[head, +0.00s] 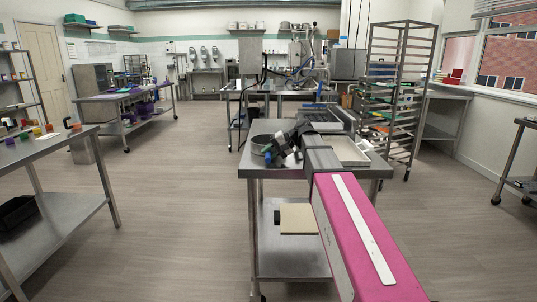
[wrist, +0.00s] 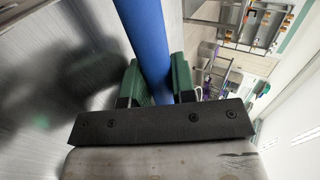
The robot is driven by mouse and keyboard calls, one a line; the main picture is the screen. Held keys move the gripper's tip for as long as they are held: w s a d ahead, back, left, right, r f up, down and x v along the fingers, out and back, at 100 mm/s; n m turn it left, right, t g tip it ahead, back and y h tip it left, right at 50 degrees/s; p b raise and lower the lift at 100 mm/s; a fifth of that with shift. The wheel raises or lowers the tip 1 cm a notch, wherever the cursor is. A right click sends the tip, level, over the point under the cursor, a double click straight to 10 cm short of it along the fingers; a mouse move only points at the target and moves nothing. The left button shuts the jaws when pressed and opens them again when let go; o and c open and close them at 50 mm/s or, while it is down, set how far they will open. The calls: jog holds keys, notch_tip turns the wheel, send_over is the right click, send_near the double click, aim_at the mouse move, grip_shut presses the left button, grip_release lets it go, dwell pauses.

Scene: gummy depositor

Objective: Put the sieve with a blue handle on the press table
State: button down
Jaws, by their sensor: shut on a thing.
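My gripper (head: 271,156) is over the left part of the near steel table (head: 315,172). In the wrist view its green fingers (wrist: 158,82) are closed on both sides of a long blue handle (wrist: 148,35), which I take to be the sieve's. The sieve's mesh is out of the wrist view. In the head view a round grey metal rim (head: 259,140) shows right beside my gripper; I cannot tell for sure whether it is the sieve or a separate pan. I cannot tell whether the sieve touches the table.
A pale tray (head: 352,151) lies right of my arm on the same table. A tall rack (head: 400,85) stands behind right. A steel table with small coloured items (head: 45,148) is at left, and one with purple items (head: 125,97) farther back. The floor between is clear.

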jog(key=c, duration=1.2)
grip_release()
jog(key=shift+d, duration=0.1)
jog(key=v, duration=1.2)
